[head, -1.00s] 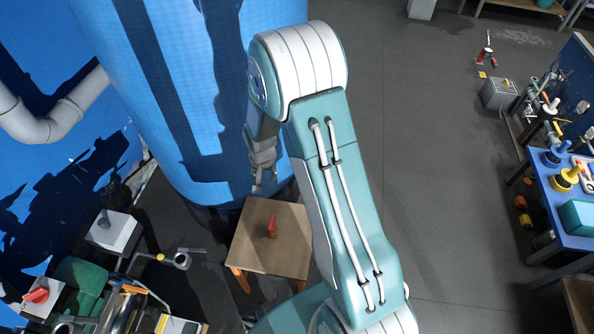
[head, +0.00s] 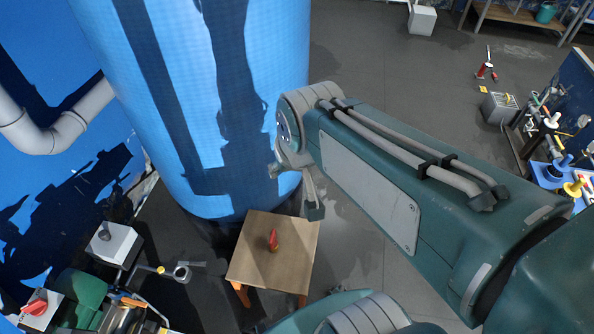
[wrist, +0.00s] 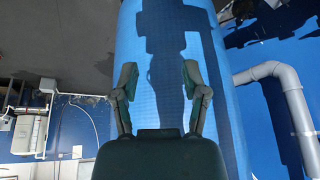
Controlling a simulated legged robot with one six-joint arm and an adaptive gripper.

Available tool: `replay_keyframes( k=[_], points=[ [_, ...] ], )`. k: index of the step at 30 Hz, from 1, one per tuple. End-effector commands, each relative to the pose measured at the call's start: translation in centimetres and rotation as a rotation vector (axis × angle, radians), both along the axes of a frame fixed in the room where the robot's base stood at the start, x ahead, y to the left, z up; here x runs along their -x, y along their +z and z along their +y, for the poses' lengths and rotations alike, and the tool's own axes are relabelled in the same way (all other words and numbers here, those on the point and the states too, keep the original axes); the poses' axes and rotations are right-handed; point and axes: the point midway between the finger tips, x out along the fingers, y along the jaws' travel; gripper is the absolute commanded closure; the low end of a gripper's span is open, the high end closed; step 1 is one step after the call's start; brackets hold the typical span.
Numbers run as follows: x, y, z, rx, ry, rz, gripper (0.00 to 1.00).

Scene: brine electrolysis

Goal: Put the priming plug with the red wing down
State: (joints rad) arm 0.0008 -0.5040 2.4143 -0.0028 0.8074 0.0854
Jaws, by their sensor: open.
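The priming plug with the red wing (head: 273,241) stands on the top of a small wooden stool (head: 290,262) in the head view, clear of the stool's edges. My gripper (head: 296,192) is open and empty, above and to the right of the plug in the picture, and does not touch it. In the wrist view my gripper (wrist: 160,78) shows its two fingers spread wide, with nothing between them but the blue tank behind. The plug does not show in the wrist view.
A large blue tank (head: 190,90) stands right behind the stool. A grey pipe (head: 60,130) runs at the left. Valves and boxes crowd the lower left. A blue bench (head: 560,180) with fittings stands at the right. Open grey floor (head: 400,100) lies between.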

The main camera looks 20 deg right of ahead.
Motion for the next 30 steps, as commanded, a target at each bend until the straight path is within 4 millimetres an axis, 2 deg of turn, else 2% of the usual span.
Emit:
replay_keyframes(
  k=[1,3,9,30],
  points=[
    [1.4,0.7,0.0,0.007,0.016,-0.024,0.43],
    [3.0,1.3,0.0,0.017,0.039,-0.042,0.43],
    [5.6,1.8,0.1,0.034,0.074,-0.067,0.43],
    [5.7,1.8,0.1,0.035,0.076,-0.067,0.43]
  ],
)
